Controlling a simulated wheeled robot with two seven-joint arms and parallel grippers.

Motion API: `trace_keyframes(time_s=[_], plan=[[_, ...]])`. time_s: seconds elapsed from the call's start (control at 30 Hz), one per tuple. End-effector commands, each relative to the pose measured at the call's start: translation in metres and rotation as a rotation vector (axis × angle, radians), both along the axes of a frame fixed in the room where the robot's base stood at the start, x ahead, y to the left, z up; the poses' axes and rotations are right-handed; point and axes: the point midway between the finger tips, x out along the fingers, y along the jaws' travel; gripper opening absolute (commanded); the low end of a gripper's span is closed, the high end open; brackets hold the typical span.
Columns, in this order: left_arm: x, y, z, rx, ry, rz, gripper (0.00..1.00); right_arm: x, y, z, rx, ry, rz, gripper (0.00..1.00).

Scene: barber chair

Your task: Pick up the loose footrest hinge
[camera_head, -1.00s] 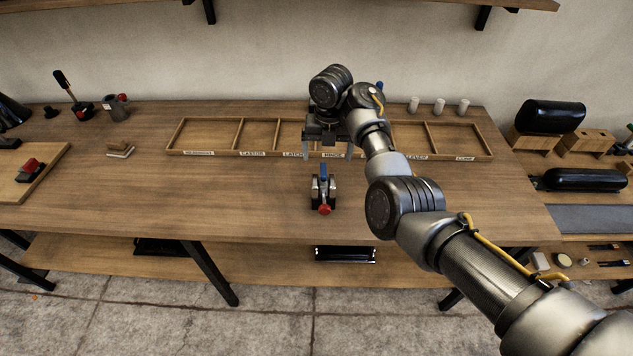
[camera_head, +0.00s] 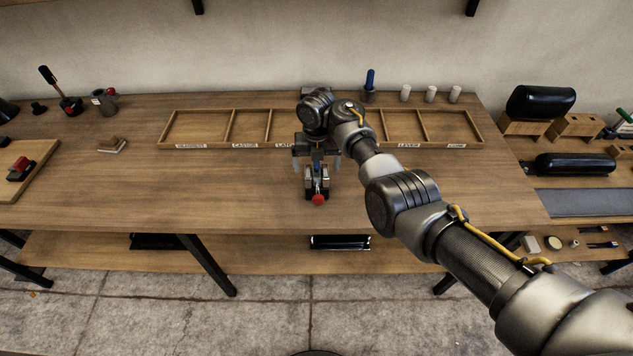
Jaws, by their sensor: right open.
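The loose footrest hinge, as I take it, is a small metal and black part (camera_head: 316,186) with a red knob at its near end. It lies on the wooden workbench in front of the sorting tray. My right gripper (camera_head: 317,165) is open and points down over it. One finger shows on each side of its far end, and I cannot tell whether they touch it. The gripper hides the far end of the part, including most of its blue piece. My left gripper is not in view.
A shallow wooden tray (camera_head: 188,146) with labelled compartments runs along the back, partly hidden by my right arm. White cups (camera_head: 431,94) and a blue-handled tool (camera_head: 370,84) stand behind it. A brush (camera_head: 112,145) lies at left. The bench front is clear on both sides.

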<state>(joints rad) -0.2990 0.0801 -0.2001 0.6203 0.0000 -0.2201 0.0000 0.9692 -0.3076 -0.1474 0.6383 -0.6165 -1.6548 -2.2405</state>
Motion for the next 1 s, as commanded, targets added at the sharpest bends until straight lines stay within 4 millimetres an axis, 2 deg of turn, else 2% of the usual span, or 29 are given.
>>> trace_keyframes(time_s=[0.1,0.2,0.47,1.0], plan=[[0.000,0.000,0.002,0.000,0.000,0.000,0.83,-0.001,0.000,-0.017,-0.002,0.003,0.001,0.91],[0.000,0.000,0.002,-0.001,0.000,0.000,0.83,0.000,0.000,-0.024,-0.001,0.001,0.000,0.91],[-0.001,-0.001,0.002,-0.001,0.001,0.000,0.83,0.000,0.000,-0.026,0.000,-0.001,-0.001,0.91],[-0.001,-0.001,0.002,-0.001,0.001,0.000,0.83,0.000,0.000,-0.026,0.000,-0.001,-0.001,0.20]])
